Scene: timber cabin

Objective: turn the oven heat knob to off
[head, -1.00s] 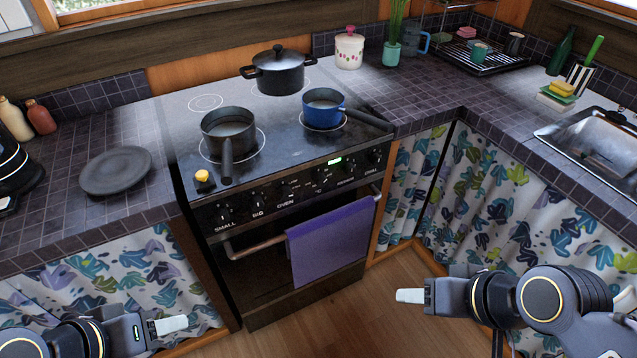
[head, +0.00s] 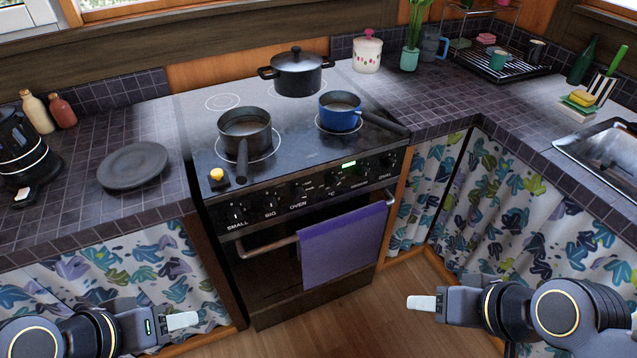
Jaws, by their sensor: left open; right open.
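The oven (head: 262,278) stands in the middle, with a row of black knobs on its front panel. The panel carries the labels SMALL, BIG and OVEN. The knob above the OVEN label (head: 307,188) is small, and I cannot read its setting. My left gripper (head: 182,320) is open and empty at the lower left, in front of the left curtain. My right gripper (head: 422,302) is open and empty at the lower right, before the floor and right curtain. Both are apart from the oven and below its knobs.
A purple towel (head: 342,245) hangs on the oven's handle (head: 262,248), below the knobs. A grey pan's (head: 244,132) handle sticks out over the front edge. A blue pan (head: 341,112) and black pot (head: 297,72) stand behind. Wooden floor (head: 345,308) is clear in front.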

